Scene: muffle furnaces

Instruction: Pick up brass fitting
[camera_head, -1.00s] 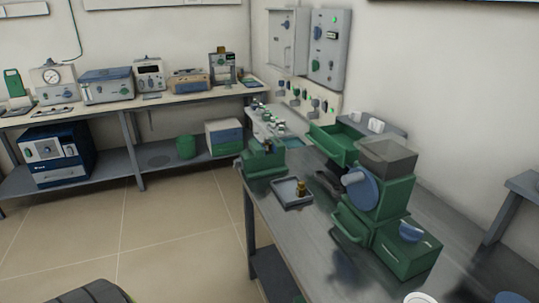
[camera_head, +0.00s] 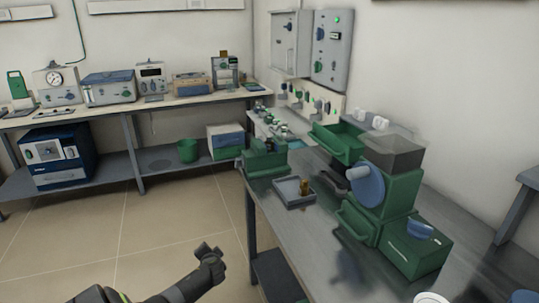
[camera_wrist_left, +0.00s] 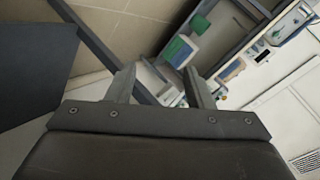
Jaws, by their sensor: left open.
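The brass fitting (camera_head: 332,184) is a small gold-brown piece at the right side of a shallow grey tray (camera_head: 293,203) on the right-hand bench. My left gripper (camera_head: 207,252) is in the air over the floor, left of that bench and well apart from the fitting. In the left wrist view my left gripper (camera_wrist_left: 162,88) has its two fingers spread with nothing between them. The fitting cannot be made out in the left wrist view. My right gripper is not in view.
A green machine with a blue disc (camera_head: 367,186) stands right of the tray. A green block-like device (camera_head: 264,157) stands behind it. The dark bench (camera_head: 330,240) is bare in front of the tray. Open floor (camera_head: 170,215) lies left of it.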

